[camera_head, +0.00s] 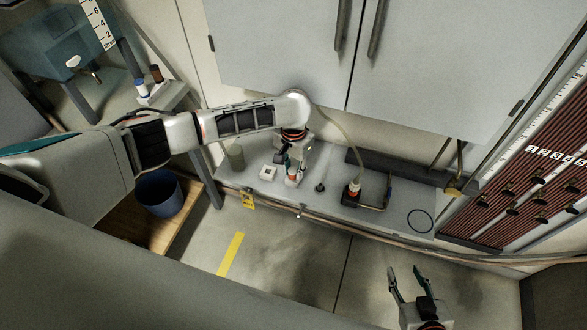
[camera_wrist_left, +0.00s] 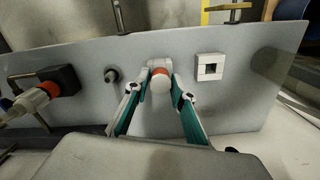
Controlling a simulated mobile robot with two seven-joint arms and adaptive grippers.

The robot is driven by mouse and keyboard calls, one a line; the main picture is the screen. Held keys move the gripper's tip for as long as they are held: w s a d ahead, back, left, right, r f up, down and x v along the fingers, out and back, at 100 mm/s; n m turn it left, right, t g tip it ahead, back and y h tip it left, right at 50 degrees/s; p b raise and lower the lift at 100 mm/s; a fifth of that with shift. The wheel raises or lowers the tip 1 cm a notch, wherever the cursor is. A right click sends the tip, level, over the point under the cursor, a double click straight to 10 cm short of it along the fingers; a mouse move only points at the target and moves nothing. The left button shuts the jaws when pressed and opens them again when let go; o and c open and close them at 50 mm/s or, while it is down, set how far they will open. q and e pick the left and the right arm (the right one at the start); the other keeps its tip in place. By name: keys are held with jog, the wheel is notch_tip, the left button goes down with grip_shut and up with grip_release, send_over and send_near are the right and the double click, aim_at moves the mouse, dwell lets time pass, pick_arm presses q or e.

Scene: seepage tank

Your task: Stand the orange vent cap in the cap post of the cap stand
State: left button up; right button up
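The orange vent cap (camera_wrist_left: 160,73), orange with a white end, is between the fingers of my left gripper (camera_head: 293,168) above the grey bench. The fingers close in on both sides of it in the left wrist view. A short dark post (camera_head: 320,187) stands to the right of the cap in the head view; it also shows in the left wrist view (camera_wrist_left: 112,75). A white square block (camera_head: 268,172) with a dark square opening is to the left. I cannot tell for certain which is the cap stand. My right gripper (camera_head: 405,283) is open and empty, low at the right.
A black block with an orange and white hose fitting (camera_head: 353,190) stands right of the post. A grey cup (camera_head: 235,157) is at the bench's left end. Cabinets rise behind. The bench's right end, by a black ring (camera_head: 420,221), is clear.

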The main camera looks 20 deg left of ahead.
aim_at(294, 170)
pick_arm(q)
jog(key=shift+o, duration=0.6)
jog(key=shift+r, duration=3.8)
jog(key=shift+d, duration=0.1)
